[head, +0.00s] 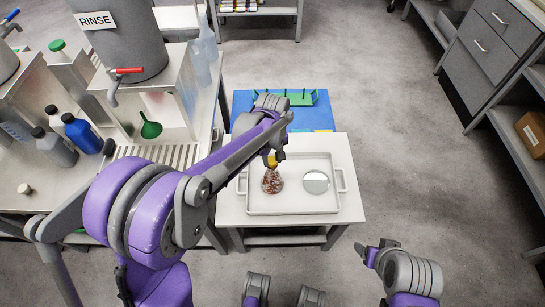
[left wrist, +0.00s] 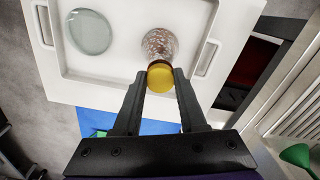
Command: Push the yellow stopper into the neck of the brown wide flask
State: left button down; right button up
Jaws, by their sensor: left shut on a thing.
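The flask (head: 272,183) has a wide speckled reddish-brown body and stands upright in the white tray (head: 293,208). It also shows in the left wrist view (left wrist: 160,42). The yellow stopper (left wrist: 160,75) is between the fingers of my left gripper (left wrist: 160,82), which is shut on it. In the head view the stopper (head: 272,160) is right above the flask's top and in line with it. The neck is hidden behind the stopper and fingers, so I cannot tell how deep it sits. My right gripper (head: 374,252) is away from the tray, its jaw gap unclear.
A round clear dish (head: 316,181) lies in the tray, right of the flask. A blue mat (head: 318,117) with a green rack (head: 300,97) is behind the tray. A bench at left holds bottles, a green funnel (head: 151,129) and the RINSE tank (head: 125,40).

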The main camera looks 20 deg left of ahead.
pick_arm(q)
jog(key=shift+f, duration=0.35)
dwell(0.6)
grip_release()
dwell(0.6)
jog(key=shift+r, duration=0.1)
jog(key=shift+r+p, duration=2.15)
jog(key=shift+r, duration=1.3)
